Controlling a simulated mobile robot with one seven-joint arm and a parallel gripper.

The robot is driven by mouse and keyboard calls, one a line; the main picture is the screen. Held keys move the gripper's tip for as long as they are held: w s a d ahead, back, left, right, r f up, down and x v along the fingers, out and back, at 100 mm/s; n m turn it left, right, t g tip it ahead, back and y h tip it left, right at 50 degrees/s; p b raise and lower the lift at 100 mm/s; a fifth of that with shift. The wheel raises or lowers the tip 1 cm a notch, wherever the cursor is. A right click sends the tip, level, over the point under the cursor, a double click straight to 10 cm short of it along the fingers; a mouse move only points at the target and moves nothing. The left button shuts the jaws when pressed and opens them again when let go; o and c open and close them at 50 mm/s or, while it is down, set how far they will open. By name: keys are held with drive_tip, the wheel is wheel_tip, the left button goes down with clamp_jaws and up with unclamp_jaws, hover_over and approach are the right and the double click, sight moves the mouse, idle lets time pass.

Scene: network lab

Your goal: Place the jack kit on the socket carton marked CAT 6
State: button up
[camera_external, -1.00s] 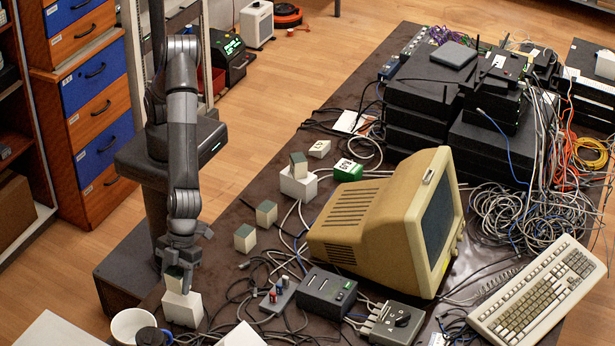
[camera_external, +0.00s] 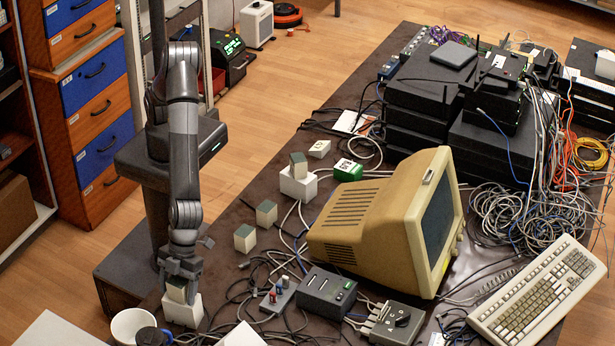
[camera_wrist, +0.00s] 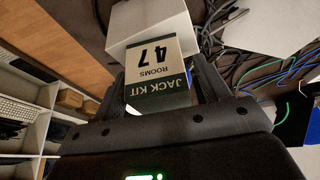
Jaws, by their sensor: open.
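The jack kit is a small cream block with a dark green band. In the wrist view the jack kit (camera_wrist: 155,70) reads JACK KIT, ROOMS 47, upside down, between my fingers. In the outside view it (camera_external: 180,291) is at a white carton (camera_external: 183,312) at the table's near left edge, seemingly on its top. My gripper (camera_external: 181,270) is open around the kit, pointing down. The white carton also shows beyond the kit in the wrist view (camera_wrist: 150,22). I cannot read a CAT 6 mark on any carton.
Similar blocks stand at mid-table (camera_external: 245,238) (camera_external: 266,213), and one sits on another white carton (camera_external: 298,185). A green and white box (camera_external: 348,169) lies behind. A white mug (camera_external: 130,325) is close left. Cables and a beige monitor (camera_external: 385,220) crowd the right.

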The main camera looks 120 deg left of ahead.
drive_tip(key=shift+r, duration=0.1)
drive_tip(key=v, duration=1.2)
drive_tip(key=a+r+n+t+y, duration=0.15)
drive_tip(key=a+r+n, duration=0.35)
drive_tip(key=a, duration=0.9)
drive_tip(key=a+r+n+t+y, duration=0.1)
drive_tip(key=a+r+n+t, duration=0.15)
drive_tip(key=a+r, duration=0.85)
drive_tip(key=s+a+f+n+y, duration=0.1)
drive_tip(key=s+a+n, duration=0.4)
drive_tip(key=s+a, duration=0.3)
drive_tip(key=s+a+f+n+t+y, duration=0.1)
drive_tip(key=s+a+n, duration=0.4)
drive_tip(key=s+a, duration=0.4)
drive_tip(key=a, duration=0.7)
drive_tip(key=shift+f+t, duration=0.2)
drive_tip(key=shift+t, duration=0.1)
